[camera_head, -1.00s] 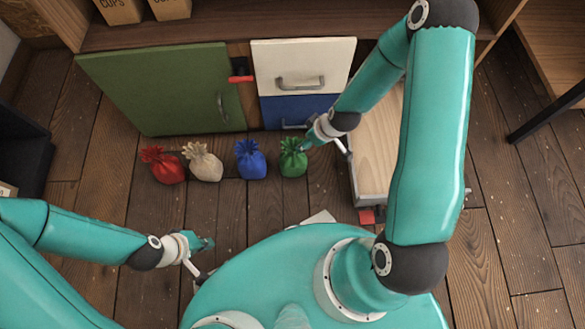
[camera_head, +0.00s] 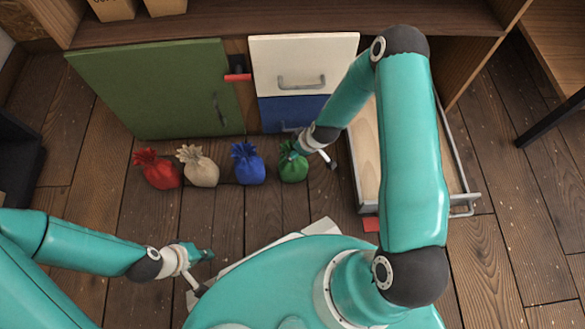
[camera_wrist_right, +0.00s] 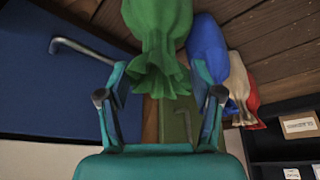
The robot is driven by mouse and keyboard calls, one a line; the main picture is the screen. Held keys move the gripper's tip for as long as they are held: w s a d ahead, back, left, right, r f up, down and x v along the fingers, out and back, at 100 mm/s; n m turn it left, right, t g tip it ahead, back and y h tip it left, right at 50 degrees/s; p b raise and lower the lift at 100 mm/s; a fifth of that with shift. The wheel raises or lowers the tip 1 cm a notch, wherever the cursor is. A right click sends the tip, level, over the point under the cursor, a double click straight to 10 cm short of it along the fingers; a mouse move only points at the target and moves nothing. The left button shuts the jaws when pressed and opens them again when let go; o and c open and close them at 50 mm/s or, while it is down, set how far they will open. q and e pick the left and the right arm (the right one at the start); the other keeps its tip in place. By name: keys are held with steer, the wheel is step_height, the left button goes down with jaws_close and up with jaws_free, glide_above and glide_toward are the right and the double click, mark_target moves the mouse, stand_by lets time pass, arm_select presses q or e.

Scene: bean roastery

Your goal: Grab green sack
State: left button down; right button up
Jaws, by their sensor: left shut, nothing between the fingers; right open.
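The green sack (camera_head: 293,170) stands on the floor at the right end of a row of sacks. Its tied, ruffled top points up. My right gripper (camera_head: 296,151) is at the sack's top in the head view and partly covers it. In the right wrist view my right gripper (camera_wrist_right: 160,75) is open, with the ruffled top of the green sack (camera_wrist_right: 158,35) between and just beyond its two fingertips. The fingers do not visibly clamp it. My left gripper (camera_head: 205,254) is shut and empty, low in the head view, well away from the sacks.
A blue sack (camera_head: 248,166), a beige sack (camera_head: 200,167) and a red sack (camera_head: 158,171) stand to the left. Behind are a green cabinet door (camera_head: 150,90), a white drawer (camera_head: 303,62) and a blue drawer (camera_head: 285,113). An open wooden drawer (camera_head: 367,165) is close on the right.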

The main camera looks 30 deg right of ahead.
steer(key=b+x, duration=0.2)
steer(key=x, duration=0.2)
steer(key=shift+w+f, duration=0.2)
steer(key=shift+f, duration=0.1)
jaws_close()
steer(key=shift+r, duration=0.15)
